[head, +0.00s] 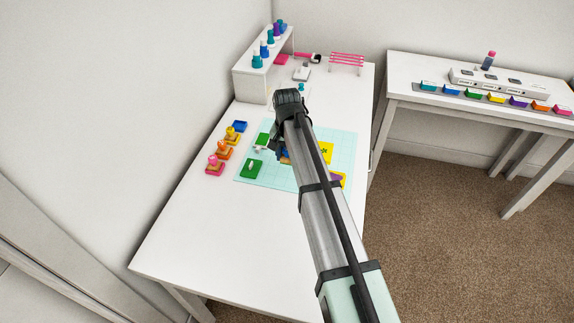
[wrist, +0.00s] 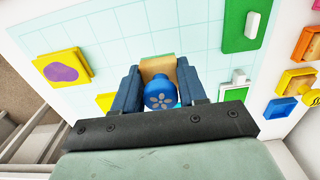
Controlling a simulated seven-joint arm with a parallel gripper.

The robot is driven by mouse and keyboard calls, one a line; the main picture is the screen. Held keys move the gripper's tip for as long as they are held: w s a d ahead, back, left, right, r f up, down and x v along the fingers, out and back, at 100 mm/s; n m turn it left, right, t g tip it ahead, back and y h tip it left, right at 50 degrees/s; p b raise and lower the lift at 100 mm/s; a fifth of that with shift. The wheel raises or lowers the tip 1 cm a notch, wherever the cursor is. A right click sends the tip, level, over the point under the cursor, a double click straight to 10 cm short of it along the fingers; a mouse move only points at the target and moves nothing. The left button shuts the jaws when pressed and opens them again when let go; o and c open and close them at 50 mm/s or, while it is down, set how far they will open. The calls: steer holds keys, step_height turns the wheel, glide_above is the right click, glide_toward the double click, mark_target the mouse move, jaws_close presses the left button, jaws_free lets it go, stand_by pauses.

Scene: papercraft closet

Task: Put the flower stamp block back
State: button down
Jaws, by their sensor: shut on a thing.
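The flower stamp block (wrist: 161,94) has a blue knob with a pale flower on its top and a tan base. My gripper (wrist: 160,84) is shut on it, with one blue finger on either side. In the head view the block (head: 284,157) is mostly hidden behind my arm, over the light blue mat (head: 257,180). I cannot tell its height above the mat. A blue tray (head: 239,126), which looks empty, stands at the back end of the stamp row, left of the mat. It also shows at the right of the wrist view (wrist: 279,110).
Yellow (head: 234,134), orange (head: 225,149) and pink (head: 214,164) stamps stand in trays along the left. A green card (head: 251,168) and yellow cards (head: 327,152) lie on the mat. A white shelf (head: 252,87) with bottles stands behind. The table's front is clear.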

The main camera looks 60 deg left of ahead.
mark_target(287, 171)
steer(key=shift+f, duration=2.35)
steer(key=shift+f, duration=0.1)
steer(key=c, duration=0.6)
jaws_free()
step_height(287, 171, up, 12)
steer(key=shift+r, duration=0.1)
